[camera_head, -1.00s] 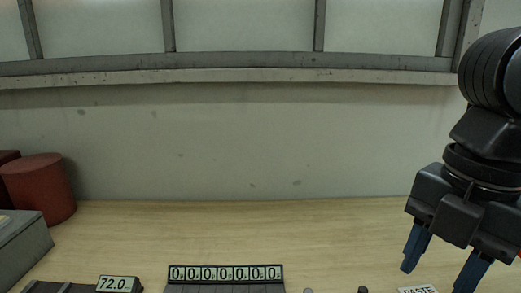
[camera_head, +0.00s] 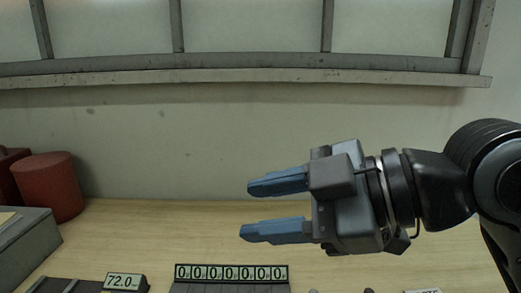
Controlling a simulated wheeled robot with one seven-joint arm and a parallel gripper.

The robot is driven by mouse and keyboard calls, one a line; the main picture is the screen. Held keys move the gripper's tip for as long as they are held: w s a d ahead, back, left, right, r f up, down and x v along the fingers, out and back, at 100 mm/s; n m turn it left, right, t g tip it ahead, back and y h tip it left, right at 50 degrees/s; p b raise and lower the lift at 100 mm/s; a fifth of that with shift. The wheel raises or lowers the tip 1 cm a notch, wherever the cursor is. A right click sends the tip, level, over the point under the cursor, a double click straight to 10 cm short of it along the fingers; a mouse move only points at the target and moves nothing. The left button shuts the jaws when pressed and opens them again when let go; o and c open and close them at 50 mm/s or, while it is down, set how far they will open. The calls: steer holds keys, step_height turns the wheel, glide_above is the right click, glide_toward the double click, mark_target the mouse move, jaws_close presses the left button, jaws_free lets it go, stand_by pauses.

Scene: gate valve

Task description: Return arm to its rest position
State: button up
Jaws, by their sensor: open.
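My gripper (camera_head: 259,209) is in the middle right of the head view, held above the wooden table. It lies sideways and its two blue fingers point left. The fingers are apart with nothing between them. My black arm (camera_head: 440,190) comes in from the right edge, bent at a large round joint. The gripper touches nothing that I can see.
A counter display (camera_head: 230,272) showing zeros and a small display reading 72.0 (camera_head: 124,282) stand at the table's (camera_head: 150,235) front edge. A red cylinder (camera_head: 50,187) and a grey box (camera_head: 25,242) stand at the left. A window (camera_head: 250,30) is in the wall behind.

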steer(key=s+d+f+m+t+h, duration=0.2)
steer(key=d+f+m+t+h, duration=0.2)
steer(key=f+m+t, duration=0.55)
steer(key=s+d+f+m+t+h, duration=0.35)
steer(key=d+f+m, duration=0.2)
steer(key=m, duration=0.65)
steer(key=s+d+f+n+g+h, duration=0.1)
steer(key=s+d+f+h, duration=0.2)
steer(key=s, duration=0.6)
steer(key=s+d+f+g, duration=0.1)
steer(key=s+d+f, duration=0.25)
steer(key=s, duration=0.45)
steer(key=s+d+f+n+g+h, duration=0.1)
steer(key=s+d+f+h, duration=0.15)
steer(key=s+d, duration=0.45)
step_height(320, 180, down, 10)
steer(key=s+a+b, duration=0.1)
steer(key=a+b, duration=0.1)
steer(key=b, duration=0.8)
steer(key=shift+s+a+r+m, duration=0.2)
steer(key=shift+s+a+m, duration=0.05)
steer(key=shift+s+m, duration=0.1)
